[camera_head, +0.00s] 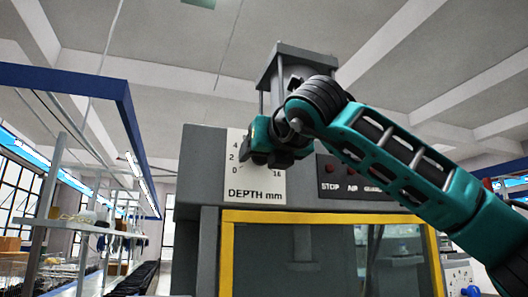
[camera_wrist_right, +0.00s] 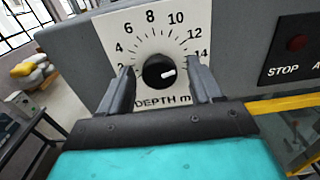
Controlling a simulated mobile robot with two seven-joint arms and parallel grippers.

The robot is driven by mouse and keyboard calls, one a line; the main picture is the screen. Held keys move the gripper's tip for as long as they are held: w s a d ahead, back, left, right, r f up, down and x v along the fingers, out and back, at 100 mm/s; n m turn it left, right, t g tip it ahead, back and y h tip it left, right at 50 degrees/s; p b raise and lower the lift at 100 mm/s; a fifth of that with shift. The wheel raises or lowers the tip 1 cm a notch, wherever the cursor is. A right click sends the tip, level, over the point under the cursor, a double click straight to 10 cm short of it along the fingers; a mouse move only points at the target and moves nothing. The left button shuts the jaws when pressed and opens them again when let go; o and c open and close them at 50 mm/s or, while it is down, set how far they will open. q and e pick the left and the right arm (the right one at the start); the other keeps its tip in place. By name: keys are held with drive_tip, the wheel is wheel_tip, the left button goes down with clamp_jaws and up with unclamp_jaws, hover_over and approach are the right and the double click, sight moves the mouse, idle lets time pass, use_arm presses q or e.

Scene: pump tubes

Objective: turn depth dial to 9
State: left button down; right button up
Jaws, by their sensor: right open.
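The depth dial is a black knob (camera_wrist_right: 157,74) with a white pointer mark, on a white scale plate (camera_wrist_right: 118,25) lettered DEPTH mm. In the right wrist view the pointer faces right, near or just below 14; the exact reading is unclear. My right gripper (camera_wrist_right: 160,69) is open, one finger on each side of the knob; I cannot tell if either touches it. The fingers partly cover the plate's lower numbers. In the head view the right gripper (camera_head: 276,143) hides the knob and much of the scale plate (camera_head: 257,187). My left gripper is not in view.
Right of the dial is a dark button panel (camera_head: 352,178) with red buttons, marked STOP and AIR. Below is a yellow-framed window (camera_head: 290,216) in the grey machine (camera_head: 199,165). A blue-framed rack with shelves (camera_head: 75,226) stands to the left.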

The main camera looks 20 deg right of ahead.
drive_tip(key=shift+c, duration=0.2)
drive_tip(key=c, duration=1)
drive_tip(key=shift+n, duration=0.4)
drive_tip(key=shift+n+p, duration=0.7)
drive_tip(key=shift+n, duration=4.9)
